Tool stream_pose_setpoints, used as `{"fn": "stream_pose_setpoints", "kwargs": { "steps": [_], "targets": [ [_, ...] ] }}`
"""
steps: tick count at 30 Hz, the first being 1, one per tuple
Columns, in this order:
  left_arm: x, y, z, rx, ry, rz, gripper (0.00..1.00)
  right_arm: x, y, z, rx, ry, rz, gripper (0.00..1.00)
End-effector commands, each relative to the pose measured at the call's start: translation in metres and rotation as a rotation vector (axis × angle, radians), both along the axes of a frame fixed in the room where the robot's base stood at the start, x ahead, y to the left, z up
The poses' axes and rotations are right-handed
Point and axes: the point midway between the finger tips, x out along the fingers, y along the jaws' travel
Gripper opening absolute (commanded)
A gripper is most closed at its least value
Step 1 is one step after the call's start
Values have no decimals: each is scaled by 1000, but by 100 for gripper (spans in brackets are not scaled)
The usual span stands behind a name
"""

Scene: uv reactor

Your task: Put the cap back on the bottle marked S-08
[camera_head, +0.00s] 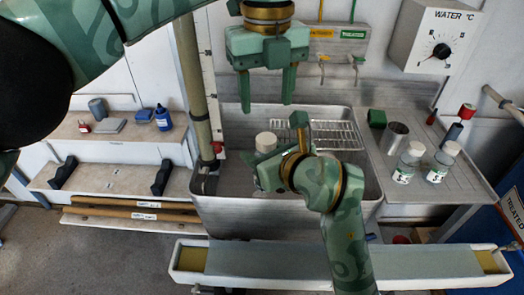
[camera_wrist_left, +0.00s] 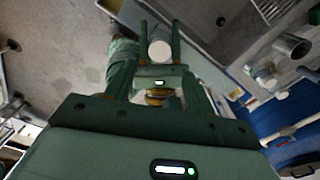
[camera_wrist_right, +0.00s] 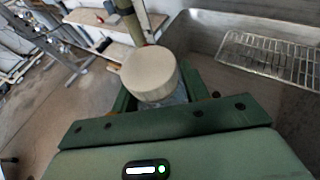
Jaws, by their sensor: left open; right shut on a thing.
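My right gripper (camera_head: 268,170) is shut on a bottle (camera_wrist_right: 179,96) and holds it over the sink. A round white cap (camera_head: 266,142) sits on top of that bottle; it fills the middle of the right wrist view (camera_wrist_right: 150,74). Whether it is fully seated I cannot tell. The bottle's label is hidden, so I cannot read its mark. My left gripper (camera_head: 267,100) is open and points down above the cap, apart from it in the head view. In the left wrist view the cap (camera_wrist_left: 160,51) shows between the open fingers.
Two white-capped bottles (camera_head: 405,164) (camera_head: 438,168) stand on the drainboard by a metal cup (camera_head: 394,139) and a green block (camera_head: 377,118). The sink (camera_head: 350,199) has a wire rack (camera_head: 337,135). A vertical pole (camera_head: 194,85) stands left of the sink; a long trough (camera_head: 215,256) lies in front.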

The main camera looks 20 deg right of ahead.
Motion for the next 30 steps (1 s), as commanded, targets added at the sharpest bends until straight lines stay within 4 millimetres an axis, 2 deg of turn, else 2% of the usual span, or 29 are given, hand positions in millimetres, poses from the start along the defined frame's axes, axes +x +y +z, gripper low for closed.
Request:
{"fn": "stream_pose_setpoints", "kwargs": {
  "steps": [7, 11, 24, 30],
  "targets": [
    [0, 0, -1, 1, 0, 0, 54, 0, 0, 0, 0, -1, 0, 0],
    [0, 0, -7, 2, 3, -1, 54, 0, 0, 0, 0, -1, 0, 0],
    [-1, 0, -69, 1, 2, -2, 54, 0, 0, 0, 0, -1, 0, 0],
    [0, 0, -80, 1, 1, 0, 54, 0, 0, 0, 0, -1, 0, 0]
  ]
}}
